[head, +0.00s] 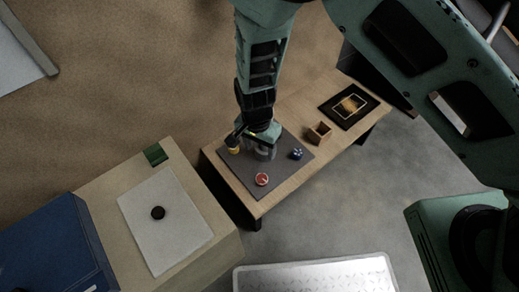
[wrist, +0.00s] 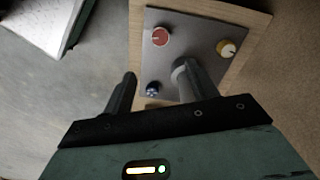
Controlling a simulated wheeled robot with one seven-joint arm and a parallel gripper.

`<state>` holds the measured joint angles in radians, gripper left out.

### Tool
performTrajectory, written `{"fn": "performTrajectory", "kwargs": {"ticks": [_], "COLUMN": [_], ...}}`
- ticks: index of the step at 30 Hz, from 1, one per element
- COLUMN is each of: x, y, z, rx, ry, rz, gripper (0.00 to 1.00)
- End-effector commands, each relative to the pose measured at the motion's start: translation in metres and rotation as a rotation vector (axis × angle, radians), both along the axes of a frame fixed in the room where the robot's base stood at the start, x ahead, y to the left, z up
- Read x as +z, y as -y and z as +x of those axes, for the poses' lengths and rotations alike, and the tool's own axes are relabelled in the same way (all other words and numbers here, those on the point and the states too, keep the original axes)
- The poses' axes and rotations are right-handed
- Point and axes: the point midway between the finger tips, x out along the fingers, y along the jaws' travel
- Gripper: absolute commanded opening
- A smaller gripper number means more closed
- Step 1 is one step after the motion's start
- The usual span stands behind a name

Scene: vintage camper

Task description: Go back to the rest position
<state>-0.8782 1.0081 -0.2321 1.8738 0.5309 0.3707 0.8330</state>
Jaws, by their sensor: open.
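My gripper (head: 258,153) is above a dark grey mat (head: 288,176) on a wooden table, at the mat's back left. A red round piece (head: 261,179) lies at the mat's front and also shows in the wrist view (wrist: 160,36). A yellow piece (head: 233,148) is just left of my gripper. A blue piece (head: 297,154) is to its right. Whether the fingertips touch the mat cannot be told.
A beige cabinet (head: 100,188) with a white sheet and black knob is at left.

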Motion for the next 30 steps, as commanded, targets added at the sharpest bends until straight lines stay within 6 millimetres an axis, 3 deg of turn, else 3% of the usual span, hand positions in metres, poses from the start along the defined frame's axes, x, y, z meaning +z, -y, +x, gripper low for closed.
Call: {"fn": "performTrajectory", "kwargs": {"ticks": [14, 17, 20, 25, 30], "x": [0.000, 0.009, 0.035, 0.108, 0.178], "y": [0.000, -0.002, -0.004, -0.004, 0.011], "z": [0.000, -0.002, -0.010, -0.039, -0.076], "rx": [0.000, 0.015, 0.072, 0.271, 0.526], "ry": [0.000, -0.007, -0.029, -0.068, -0.068], "rz": [0.000, 0.014, 0.051, 0.148, 0.219], "gripper": [0.58, 0.58, 0.58, 0.58, 0.58]}}
